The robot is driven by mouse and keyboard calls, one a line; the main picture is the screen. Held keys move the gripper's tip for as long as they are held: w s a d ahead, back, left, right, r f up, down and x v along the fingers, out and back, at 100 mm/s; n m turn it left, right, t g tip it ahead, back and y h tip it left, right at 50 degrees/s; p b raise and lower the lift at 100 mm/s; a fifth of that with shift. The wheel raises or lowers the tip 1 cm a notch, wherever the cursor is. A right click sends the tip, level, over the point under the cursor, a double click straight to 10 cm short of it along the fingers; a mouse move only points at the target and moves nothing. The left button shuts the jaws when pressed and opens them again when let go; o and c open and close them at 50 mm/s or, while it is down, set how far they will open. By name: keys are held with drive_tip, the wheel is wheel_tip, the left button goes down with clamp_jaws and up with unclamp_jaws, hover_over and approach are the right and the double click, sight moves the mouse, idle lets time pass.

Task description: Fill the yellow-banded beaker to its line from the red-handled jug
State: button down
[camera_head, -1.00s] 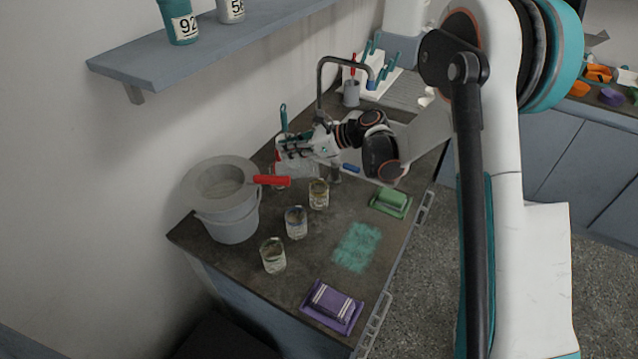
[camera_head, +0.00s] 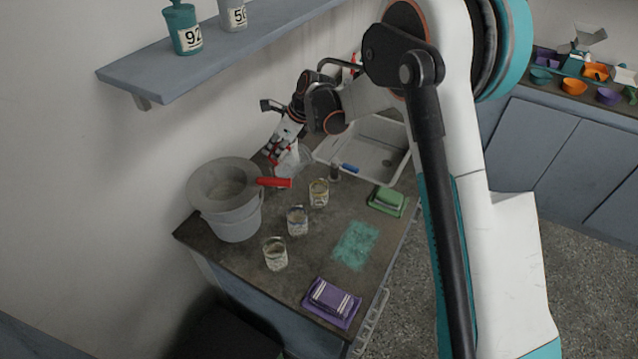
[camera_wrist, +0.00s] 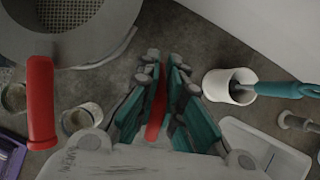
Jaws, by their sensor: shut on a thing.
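My gripper (camera_wrist: 158,95) is shut on the red handle (camera_wrist: 157,112) of a clear jug. In the head view my gripper (camera_head: 275,150) and the jug (camera_head: 292,160) are at the back of the counter, right of the grey bucket. The beaker that looks yellow-banded (camera_head: 319,192) stands upright on the counter, in front of and right of the jug. A blue-banded beaker (camera_head: 297,221) and a pale greenish one (camera_head: 276,253) stand nearer. The jug's fill level is unclear.
A grey bucket (camera_head: 235,222) stands left, with a red handle (camera_head: 273,182) sticking out rightward above the counter. A white cup (camera_wrist: 232,86) holds a teal-handled tool. The sink (camera_head: 375,150), green sponge (camera_head: 388,200) and purple sponge (camera_head: 332,302) lie rightward. A shelf hangs above.

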drive_tip(key=a, duration=0.1)
drive_tip(key=a+f+h, duration=0.1)
drive_tip(key=h, duration=0.1)
drive_tip(key=shift+w+a+f+g, duration=0.25)
drive_tip(key=shift+w+a+g, duration=0.15)
drive_tip(key=shift+w+a+f+g+h, duration=0.15)
drive_tip(key=shift+a+f+g+h, duration=0.2)
drive_tip(key=shift+h, duration=0.35)
drive_tip(key=shift+w+a+f+g+h, duration=0.1)
drive_tip(key=shift+w+a+f+h, duration=0.1)
drive_tip(key=shift+a+h, duration=0.35)
drive_tip(key=shift+w+a+f+g+h, duration=0.15)
drive_tip(key=shift+a+f+h, duration=0.1)
drive_tip(key=shift+h, duration=0.6)
